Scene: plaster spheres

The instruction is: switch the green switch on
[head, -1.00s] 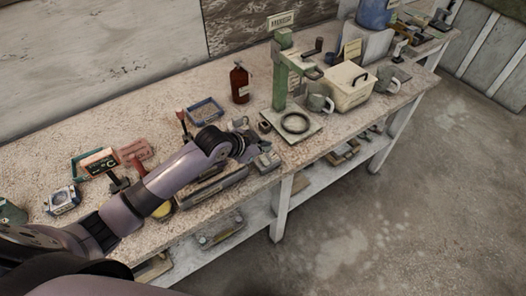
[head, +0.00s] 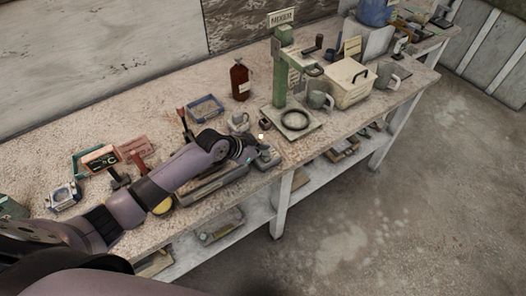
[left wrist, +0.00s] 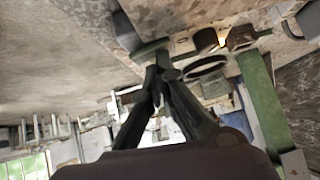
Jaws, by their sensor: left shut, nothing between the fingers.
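A flat green piece (left wrist: 150,48), which looks like the green switch, lies right at my left fingertips in the left wrist view. I cannot tell whether they touch it. In the head view a small grey box (head: 267,158) sits at the table's front edge beside my left gripper (head: 250,147), and no green switch shows clearly there. The left fingers (left wrist: 160,58) are together and empty. A small lamp (head: 261,136) glows just behind the box; it also shows as an orange glow in the left wrist view (left wrist: 205,39). My right gripper is out of view.
A green press-like stand (head: 281,75) with a black ring (head: 295,120) on its base stands to the right.

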